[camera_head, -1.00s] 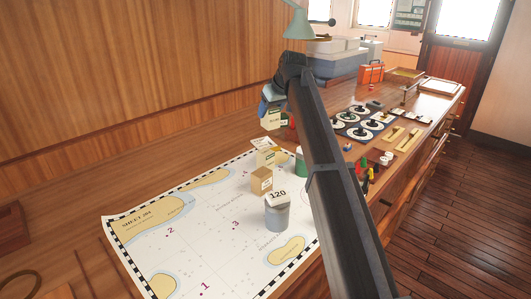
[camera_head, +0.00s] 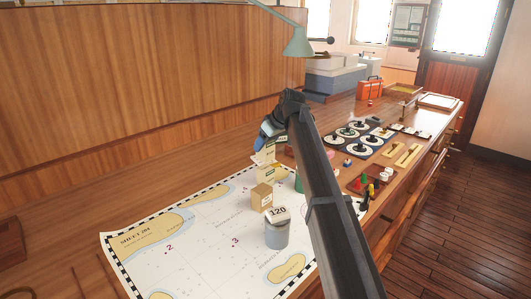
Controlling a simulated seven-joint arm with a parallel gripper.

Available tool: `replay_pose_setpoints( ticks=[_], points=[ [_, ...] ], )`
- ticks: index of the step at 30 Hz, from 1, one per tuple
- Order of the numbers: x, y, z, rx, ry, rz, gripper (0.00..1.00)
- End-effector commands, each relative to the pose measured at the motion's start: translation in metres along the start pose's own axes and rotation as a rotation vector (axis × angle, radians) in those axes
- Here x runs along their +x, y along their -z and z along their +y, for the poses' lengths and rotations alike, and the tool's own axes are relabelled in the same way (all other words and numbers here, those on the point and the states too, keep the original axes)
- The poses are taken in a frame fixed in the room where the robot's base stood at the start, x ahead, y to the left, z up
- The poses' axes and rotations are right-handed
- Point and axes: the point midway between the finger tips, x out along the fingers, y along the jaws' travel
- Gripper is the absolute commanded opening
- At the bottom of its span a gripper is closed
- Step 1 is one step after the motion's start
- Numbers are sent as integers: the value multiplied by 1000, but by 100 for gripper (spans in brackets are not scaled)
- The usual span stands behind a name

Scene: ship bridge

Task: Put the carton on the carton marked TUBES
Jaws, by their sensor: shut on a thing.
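My gripper (camera_head: 267,143) is shut on a pale carton with a green label (camera_head: 264,157), its upper part hidden by the fingers. A second pale carton with a yellowish top (camera_head: 268,173) shows right below it, at the chart's far edge. The held carton's lower edge meets or overlaps this carton in the picture; I cannot tell if they touch. A plain tan carton (camera_head: 262,197) stands in front, on the chart. The lettering on the cartons is too small to read, so I cannot tell which says TUBES.
A grey canister marked 120 (camera_head: 277,231) stands on the chart (camera_head: 200,250) near the tan carton. A green item (camera_head: 299,183) is partly hidden by my arm. A green lamp (camera_head: 298,42) hangs behind.

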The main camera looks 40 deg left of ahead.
Motion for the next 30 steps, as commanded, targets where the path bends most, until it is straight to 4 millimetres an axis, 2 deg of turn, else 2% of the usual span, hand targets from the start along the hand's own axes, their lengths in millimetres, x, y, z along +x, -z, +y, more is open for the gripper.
replay_pose_setpoints(
  ticks=[9,22,23,30],
  points=[
    [28,-19,0,0,0,0,26],
    [33,-21,0,0,0,0,26],
    [32,-21,0,0,0,0,60],
    [32,-21,0,0,0,0,83]
  ],
)
